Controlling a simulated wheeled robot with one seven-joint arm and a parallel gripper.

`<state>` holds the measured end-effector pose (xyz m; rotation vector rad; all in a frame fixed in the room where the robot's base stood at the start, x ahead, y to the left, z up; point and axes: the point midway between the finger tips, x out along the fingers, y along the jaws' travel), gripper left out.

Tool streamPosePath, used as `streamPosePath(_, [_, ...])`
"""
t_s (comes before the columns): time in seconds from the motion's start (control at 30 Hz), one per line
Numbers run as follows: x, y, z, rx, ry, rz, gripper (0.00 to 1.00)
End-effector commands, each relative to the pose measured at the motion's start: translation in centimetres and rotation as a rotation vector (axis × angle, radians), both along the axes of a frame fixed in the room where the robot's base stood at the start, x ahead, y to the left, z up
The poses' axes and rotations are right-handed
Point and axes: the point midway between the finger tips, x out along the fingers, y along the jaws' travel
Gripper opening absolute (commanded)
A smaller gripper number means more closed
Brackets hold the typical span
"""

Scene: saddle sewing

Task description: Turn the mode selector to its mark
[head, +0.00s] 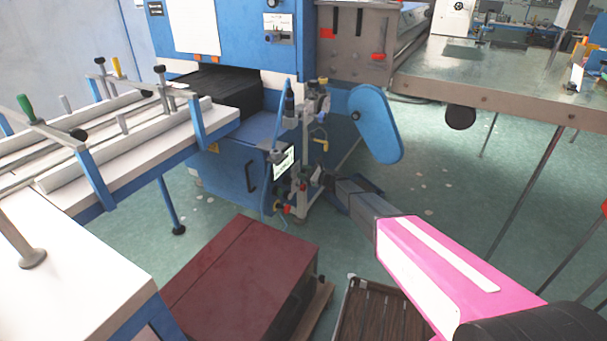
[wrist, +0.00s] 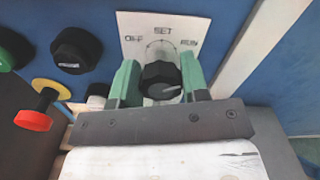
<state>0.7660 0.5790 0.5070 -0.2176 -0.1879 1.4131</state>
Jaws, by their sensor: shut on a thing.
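In the wrist view the mode selector is a black round knob (wrist: 161,82) with a white pointer line. The line points to the right and slightly up. A white label plate (wrist: 135,22) behind it reads OFF at left, SET at top centre and what looks like RUN at right. My gripper (wrist: 160,65) has its two green fingers on either side of the knob and is shut on it. The fingers cover parts of the plate and the knob's sides. In the head view my arm reaches to the blue machine (head: 226,178); the knob cannot be made out there.
In the wrist view another black knob (wrist: 76,50) and a red knob with a yellow disc (wrist: 34,119) sit left of my gripper. In the head view a dark red box (head: 240,275) stands on the floor and a blue arm-like guard (head: 376,124) stands near my arm.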

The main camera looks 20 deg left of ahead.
Motion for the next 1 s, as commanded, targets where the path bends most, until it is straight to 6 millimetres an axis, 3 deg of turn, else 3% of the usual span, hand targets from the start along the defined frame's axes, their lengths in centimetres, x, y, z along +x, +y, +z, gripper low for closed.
streamPosePath(0.5, [0.02, 0.00, -0.13, 0.000, 0.019, -0.001, 0.18])
streamPosePath(0.53, [0.02, 0.00, -0.12, 0.000, 0.019, -0.001, 0.48])
streamPosePath(0.6, [0.02, 0.00, -0.11, 0.001, 0.019, -0.001, 0.67])
streamPosePath(1.0, [-0.15, -0.84, -0.01, 0.002, 0.017, -0.001, 0.67])
